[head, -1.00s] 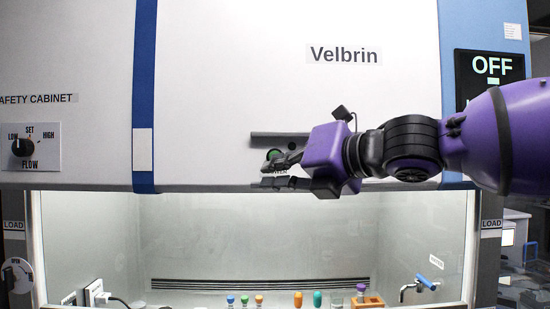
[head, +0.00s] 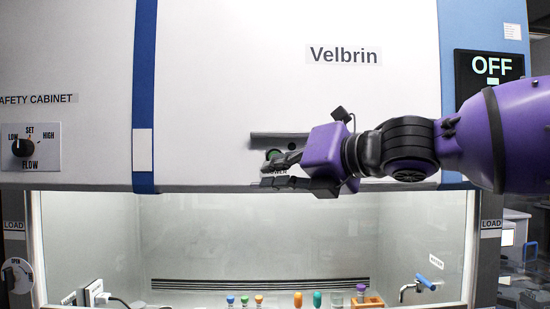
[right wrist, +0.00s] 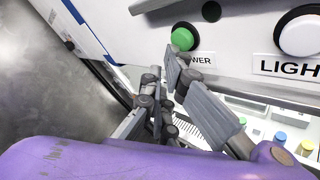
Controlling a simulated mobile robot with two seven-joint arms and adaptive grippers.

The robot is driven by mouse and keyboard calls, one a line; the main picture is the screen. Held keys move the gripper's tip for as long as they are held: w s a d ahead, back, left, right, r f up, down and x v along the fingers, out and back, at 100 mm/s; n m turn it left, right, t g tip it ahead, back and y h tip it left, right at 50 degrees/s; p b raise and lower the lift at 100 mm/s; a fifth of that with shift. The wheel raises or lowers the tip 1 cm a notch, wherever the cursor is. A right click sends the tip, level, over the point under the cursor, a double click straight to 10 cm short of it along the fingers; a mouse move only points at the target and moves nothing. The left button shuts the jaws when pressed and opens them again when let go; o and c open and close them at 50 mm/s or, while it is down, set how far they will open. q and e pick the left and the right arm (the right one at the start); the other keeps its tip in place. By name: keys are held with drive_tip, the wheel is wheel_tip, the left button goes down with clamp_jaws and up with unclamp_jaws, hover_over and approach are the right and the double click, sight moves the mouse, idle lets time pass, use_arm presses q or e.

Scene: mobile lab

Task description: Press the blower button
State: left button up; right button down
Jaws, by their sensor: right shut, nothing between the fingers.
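I cannot tell whether a fingertip touches the button. My left gripper is not in view.
A white button (right wrist: 301,34) with a "LIGH" label is to the right of the green one in the right wrist view. A black display (head: 490,80) reads "OFF". Below, the lit cabinet opening holds several small colored-cap vials (head: 245,300) and a tap (head: 415,287).

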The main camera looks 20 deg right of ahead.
drive_tip(key=shift+w+d, duration=0.2)
drive_tip(key=shift+w, duration=0.45)
idle(0.8)
drive_tip(key=shift+s, duration=0.1)
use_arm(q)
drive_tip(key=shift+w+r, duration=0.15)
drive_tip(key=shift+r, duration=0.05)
use_arm(e)
drive_tip(key=shift+s+a, duration=0.3)
drive_tip(key=shift+s, duration=0.55)
